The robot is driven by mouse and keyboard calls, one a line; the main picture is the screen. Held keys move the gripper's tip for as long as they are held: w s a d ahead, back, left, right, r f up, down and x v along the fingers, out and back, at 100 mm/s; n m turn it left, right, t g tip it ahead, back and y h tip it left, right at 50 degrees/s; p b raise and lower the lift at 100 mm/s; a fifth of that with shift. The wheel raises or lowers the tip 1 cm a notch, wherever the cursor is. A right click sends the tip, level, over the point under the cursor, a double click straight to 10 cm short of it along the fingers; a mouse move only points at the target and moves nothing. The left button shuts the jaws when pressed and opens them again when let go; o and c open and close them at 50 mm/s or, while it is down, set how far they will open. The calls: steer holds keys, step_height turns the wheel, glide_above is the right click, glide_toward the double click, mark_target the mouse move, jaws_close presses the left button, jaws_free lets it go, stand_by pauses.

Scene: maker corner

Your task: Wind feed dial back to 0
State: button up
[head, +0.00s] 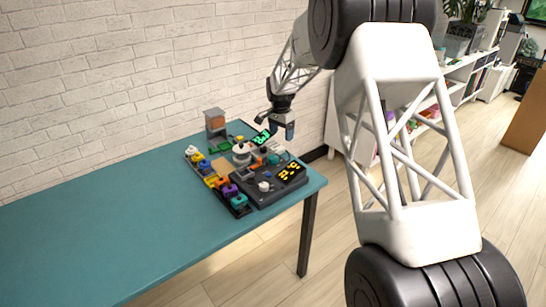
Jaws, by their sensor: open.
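A dark control box (262,199) sits near the right end of the teal table. It carries a small white knob (264,186) and a black panel with yellow markings (290,172). A larger pale round part (241,152) sits behind it, next to a small screen with green markings (261,138). I cannot tell which of these is the feed dial, nor read any setting. My gripper (281,131) is open, pointing down above the back right of this equipment, apart from the white knob. Its fingertips are small, and I see nothing held between them.
A black tray of coloured parts (239,208) runs along the left side of the box. A grey stand with a brown block (215,123) rises at the back. The teal table (90,235) is clear to the left. A white brick wall stands behind it.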

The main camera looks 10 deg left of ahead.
glide_above(273, 157)
steer(key=shift+m, duration=0.3)
steer(key=f, duration=0.6)
steer(key=shift+w+a+f, duration=0.1)
steer(key=shift+w+a, duration=0.15)
steer(key=shift+w, duration=0.05)
steer(key=shift+f, duration=0.1)
steer(key=shift+s+d+f, duration=0.1)
steer(key=shift+d+f, duration=0.05)
steer(key=shift+f, duration=1.8)
steer(key=shift+s+d+f, duration=0.1)
steer(key=shift+f, duration=1.8)
steer(key=c, duration=0.9)
